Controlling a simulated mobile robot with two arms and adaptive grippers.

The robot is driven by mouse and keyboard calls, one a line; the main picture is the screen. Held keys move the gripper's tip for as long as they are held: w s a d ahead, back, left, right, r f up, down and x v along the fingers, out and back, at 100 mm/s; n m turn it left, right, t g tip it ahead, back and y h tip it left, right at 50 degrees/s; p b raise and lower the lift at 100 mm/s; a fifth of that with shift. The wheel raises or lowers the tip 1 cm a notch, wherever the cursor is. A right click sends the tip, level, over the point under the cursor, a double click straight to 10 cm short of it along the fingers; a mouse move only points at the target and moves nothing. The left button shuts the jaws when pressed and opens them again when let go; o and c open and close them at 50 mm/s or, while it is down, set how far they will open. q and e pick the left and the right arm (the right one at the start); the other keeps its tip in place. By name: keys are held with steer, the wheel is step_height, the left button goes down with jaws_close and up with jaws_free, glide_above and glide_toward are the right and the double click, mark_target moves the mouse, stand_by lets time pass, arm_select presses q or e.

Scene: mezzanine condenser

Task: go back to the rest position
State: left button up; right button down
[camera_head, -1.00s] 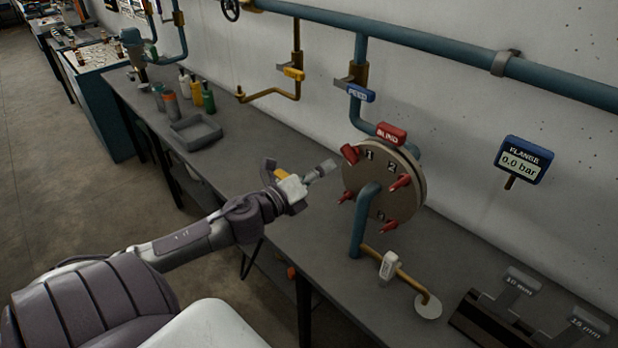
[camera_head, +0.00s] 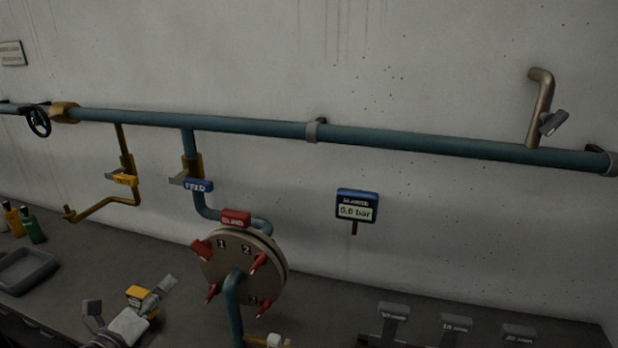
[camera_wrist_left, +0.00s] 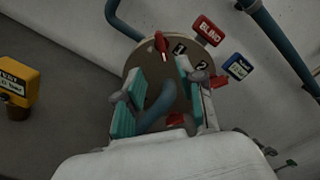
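My left gripper (camera_head: 132,305) is at the bottom left of the head view, left of a round flange (camera_head: 262,270). In the left wrist view its two teal-padded fingers (camera_wrist_left: 159,68) stand apart with nothing held between them. The flange (camera_wrist_left: 160,62) shows behind the fingers there, with its blue pipe (camera_wrist_left: 156,110) passing across the gap. My right gripper is in neither view.
The flange has red clamps and a red BLIND tag (camera_head: 235,217). A yellow box (camera_head: 139,295) stands behind my left gripper. A blue pipe (camera_head: 400,137) runs along the wall, with a gauge (camera_head: 356,206) below it. A grey tray (camera_head: 25,270) lies at left.

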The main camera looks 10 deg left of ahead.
arm_select(q)
steer(key=s+a+f+n+g+y, duration=0.2)
steer(key=a+f+n, duration=0.25)
steer(key=f, duration=0.65)
steer(key=s+a+f+n+g+y, duration=0.25)
steer(key=f+n, duration=0.25)
steer(key=f, duration=0.6)
steer(key=s+f+n+g+b, duration=0.1)
steer(key=s+f+n+g, duration=0.2)
steer(key=f, duration=0.6)
steer(key=s+f+n+g, duration=0.15)
steer(key=s+f, duration=0.25)
steer(key=f, duration=0.5)
steer(key=s+d+f+n+g+h+b, duration=0.1)
steer(key=s+d+f+n+g, duration=0.2)
steer(key=s+f, duration=0.35)
steer(key=s+d+f+n, duration=0.2)
steer(key=s+d+f, duration=0.3)
steer(key=f, duration=0.2)
steer(key=s+d+f+n+g+h, duration=0.1)
steer(key=s+d+f+n+g, duration=0.1)
steer(key=s+d+f, duration=0.3)
steer(key=s+d+f+n+g+h, duration=0.1)
steer(key=s+d+f+n+g, duration=0.2)
steer(key=s+d, duration=0.6)
steer(key=s+f, duration=0.2)
steer(key=s, duration=0.1)
steer(key=shift+d+f+b, duration=0.25)
steer(key=shift+f+b, duration=0.05)
steer(key=shift+b, duration=0.05)
